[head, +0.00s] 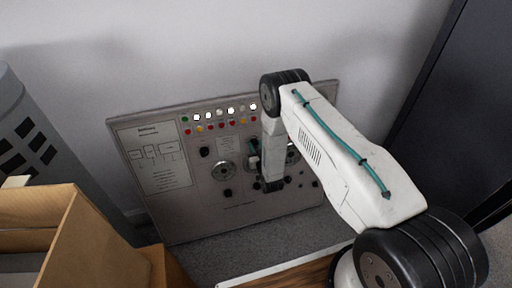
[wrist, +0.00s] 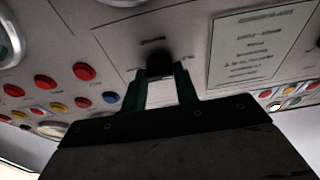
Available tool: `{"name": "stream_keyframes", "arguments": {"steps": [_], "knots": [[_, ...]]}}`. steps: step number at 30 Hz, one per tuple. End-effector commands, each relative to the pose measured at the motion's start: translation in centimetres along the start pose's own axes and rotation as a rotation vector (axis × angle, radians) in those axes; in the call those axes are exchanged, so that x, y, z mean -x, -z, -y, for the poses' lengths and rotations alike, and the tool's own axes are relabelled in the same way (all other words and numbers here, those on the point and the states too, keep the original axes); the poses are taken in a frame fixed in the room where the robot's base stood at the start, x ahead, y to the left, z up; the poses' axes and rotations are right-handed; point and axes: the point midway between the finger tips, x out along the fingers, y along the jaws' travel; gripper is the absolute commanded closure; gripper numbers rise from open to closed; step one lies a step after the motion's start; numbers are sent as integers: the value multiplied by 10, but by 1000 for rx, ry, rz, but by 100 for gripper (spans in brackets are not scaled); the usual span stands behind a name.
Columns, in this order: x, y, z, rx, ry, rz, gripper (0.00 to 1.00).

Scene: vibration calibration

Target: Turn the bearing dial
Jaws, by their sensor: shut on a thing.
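A grey control panel (head: 190,218) leans near the wall in the head view. My gripper (head: 254,152) is at the panel's middle, right of a small text plate. In the wrist view, the teal fingers of my gripper (wrist: 160,82) are shut on a black knob (wrist: 158,64), one finger on each side. The label by this knob is too small to read, so I cannot tell from it whether this is the bearing dial. The knob is hidden behind my gripper and arm in the head view. A round dial (head: 222,171) shows left of my gripper.
Rows of coloured buttons and lamps (head: 215,121) run along the panel's top. A cardboard box (head: 95,235) stands at lower left. A dark cabinet (head: 440,95) stands at right.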

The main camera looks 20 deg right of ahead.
Motion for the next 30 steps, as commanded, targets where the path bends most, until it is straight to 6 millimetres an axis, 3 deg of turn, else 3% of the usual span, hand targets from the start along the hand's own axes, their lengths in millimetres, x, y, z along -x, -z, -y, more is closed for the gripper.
{"name": "stream_keyframes", "arguments": {"steps": [11, 30], "knots": [[0, 0, 1, -121, -24, 0, 93], [0, 0, 2, -614, -125, 1, 93]]}}
